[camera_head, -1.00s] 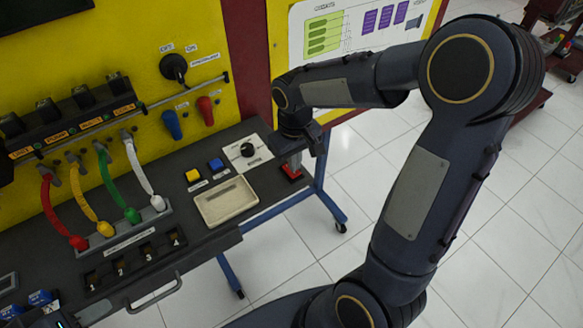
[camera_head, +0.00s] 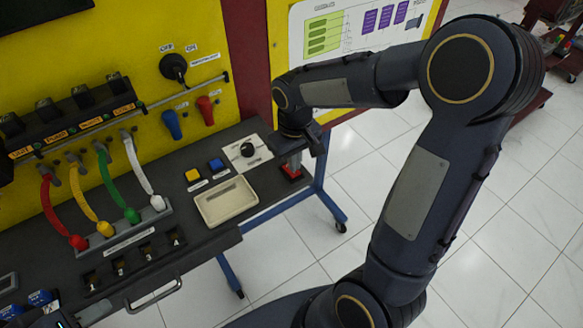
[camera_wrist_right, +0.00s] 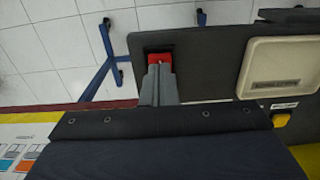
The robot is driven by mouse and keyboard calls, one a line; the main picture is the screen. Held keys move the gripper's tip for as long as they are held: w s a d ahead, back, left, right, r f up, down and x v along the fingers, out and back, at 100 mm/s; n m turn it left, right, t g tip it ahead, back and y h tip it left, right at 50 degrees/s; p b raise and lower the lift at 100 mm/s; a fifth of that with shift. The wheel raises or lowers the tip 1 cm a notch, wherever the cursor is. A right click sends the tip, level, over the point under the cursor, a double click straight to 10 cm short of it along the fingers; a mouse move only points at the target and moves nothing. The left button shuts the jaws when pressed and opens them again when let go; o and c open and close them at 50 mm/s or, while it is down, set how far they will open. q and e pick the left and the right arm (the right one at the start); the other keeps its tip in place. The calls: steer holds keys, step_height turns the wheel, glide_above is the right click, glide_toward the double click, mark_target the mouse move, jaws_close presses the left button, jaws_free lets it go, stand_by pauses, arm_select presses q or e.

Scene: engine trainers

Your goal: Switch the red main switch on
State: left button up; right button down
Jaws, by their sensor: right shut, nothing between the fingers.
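The red main switch (camera_head: 291,173) sits near the right end of the dark bench top, in a dark recess. In the right wrist view the red switch (camera_wrist_right: 161,58) shows just beyond my fingertips. My right gripper (camera_head: 296,160) points down at it from above. In the wrist view the right gripper (camera_wrist_right: 159,74) has its grey fingers together with nothing between them. The fingertips overlap part of the switch, and I cannot tell whether they touch it or which way it is tilted.
A beige tray (camera_head: 227,201), a yellow button (camera_head: 192,175), a blue button (camera_head: 216,164) and a white plate with a black knob (camera_head: 248,150) lie left of the switch. A yellow panel (camera_head: 120,50) stands behind. White floor lies beyond the bench's right end.

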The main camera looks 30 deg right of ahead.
mark_target(296, 174)
steer(key=shift+f+b, duration=0.7)
steer(key=shift+f, duration=0.2)
stand_by(0.4)
step_height(296, 174, up, 7)
steer(key=p, duration=0.6)
steer(key=shift+r, duration=0.1)
stand_by(0.4)
steer(key=s+a+r+m+t+y, duration=0.1)
steer(key=s+a+r+t+y, duration=0.1)
steer(key=s, duration=0.6)
steer(key=s+a+r+m+t+y, duration=0.1)
steer(key=s+a+r+t, duration=0.1)
steer(key=s+r, duration=0.3)
steer(key=s+t, duration=0.1)
steer(key=s, duration=0.3)
steer(key=shift+m+t+y, duration=0.3)
steer(key=shift+m+y, duration=0.1)
